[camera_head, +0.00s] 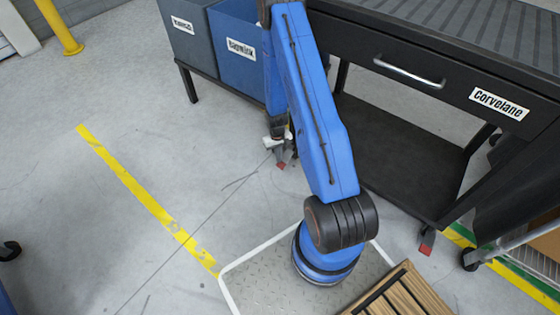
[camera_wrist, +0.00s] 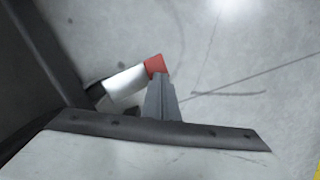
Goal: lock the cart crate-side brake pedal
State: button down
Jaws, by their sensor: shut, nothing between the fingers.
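The crate-side brake pedal has a pale lever and a red tip (camera_head: 281,166). It shows at the cart's left lower corner, on the crates' side. In the wrist view the red tip (camera_wrist: 154,65) lies just beyond my fingertips. My gripper (camera_head: 281,156) is shut and empty, pointing down at the pedal. In the wrist view its closed fingers (camera_wrist: 160,80) overlap the pedal's near edge; whether they touch it I cannot tell. The pedal's height is also unclear. The black cart (camera_head: 400,150) stands to the right of my arm.
A second red pedal (camera_head: 427,241) is at the cart's near right corner. A grey crate (camera_head: 187,32) and a blue crate (camera_head: 233,50) stand on a black stand left of the cart. A wooden slatted crate (camera_head: 405,296) is at the front.

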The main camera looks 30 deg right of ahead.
jog(key=w, duration=0.1)
jog(key=w+r, duration=0.1)
jog(key=w, duration=0.1)
jog(key=shift+d, duration=0.2)
notch_tip(320, 180, up, 17)
jog(key=w, duration=0.1)
jog(key=shift+w+d+r, duration=0.15)
jog(key=shift+w, duration=0.2)
dwell(0.5)
dwell(0.4)
